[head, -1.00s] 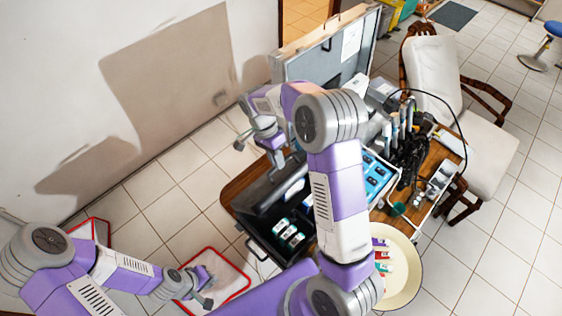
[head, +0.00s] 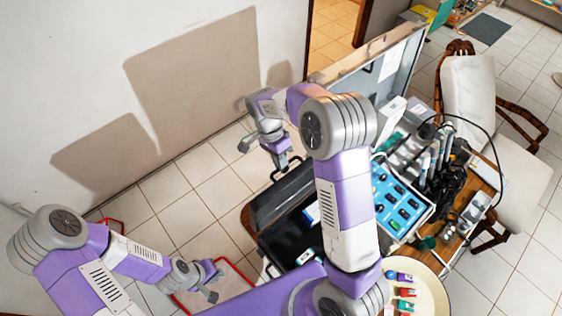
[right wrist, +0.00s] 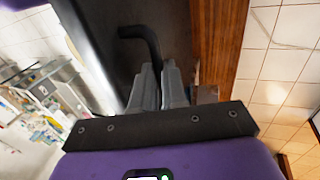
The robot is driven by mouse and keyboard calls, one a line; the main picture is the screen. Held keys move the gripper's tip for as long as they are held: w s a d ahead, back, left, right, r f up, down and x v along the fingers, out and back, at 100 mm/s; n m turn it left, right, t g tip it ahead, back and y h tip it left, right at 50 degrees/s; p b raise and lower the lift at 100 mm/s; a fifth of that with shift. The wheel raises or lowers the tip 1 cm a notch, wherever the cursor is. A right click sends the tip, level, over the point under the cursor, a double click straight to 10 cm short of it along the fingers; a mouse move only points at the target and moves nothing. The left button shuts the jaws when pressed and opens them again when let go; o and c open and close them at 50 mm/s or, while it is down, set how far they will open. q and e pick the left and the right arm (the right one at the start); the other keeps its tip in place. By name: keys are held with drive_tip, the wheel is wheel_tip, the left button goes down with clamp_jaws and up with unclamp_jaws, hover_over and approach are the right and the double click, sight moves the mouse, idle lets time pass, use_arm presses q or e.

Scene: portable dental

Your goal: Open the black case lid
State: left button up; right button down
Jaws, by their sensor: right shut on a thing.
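The black case (head: 283,243) sits on the wooden table, partly hidden behind my right arm. Its lid (head: 278,198) stands tilted up at the far left side, with the dark interior showing below it. My right gripper (head: 281,165) is at the lid's upper edge, shut on the black handle (head: 285,164). In the right wrist view the bent handle (right wrist: 145,40) runs to the closed fingers (right wrist: 159,85) in front of the dark lid surface. My left gripper (head: 212,283) is low at the left, away from the case; its finger opening is too small to judge.
A blue tray (head: 400,203) and handpieces stand right of the case. A large grey case with an upright lid (head: 385,75) is behind. A cream round plate (head: 425,290) with small coloured items is at front right. A red-rimmed tray (head: 240,275) lies near my left gripper.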

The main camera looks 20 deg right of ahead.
drive_tip(key=shift+s+f, duration=0.25)
drive_tip(key=shift+f, duration=0.05)
drive_tip(key=c, duration=1.6)
unclamp_jaws()
drive_tip(key=o, duration=0.4)
drive_tip(key=shift+w+d, duration=0.15)
drive_tip(key=shift+o, duration=0.2)
drive_tip(key=shift+r, duration=0.1)
drive_tip(key=v, duration=0.7)
drive_tip(key=shift+r, duration=0.3)
drive_tip(key=shift+w, duration=0.1)
drive_tip(key=shift+c, duration=0.3)
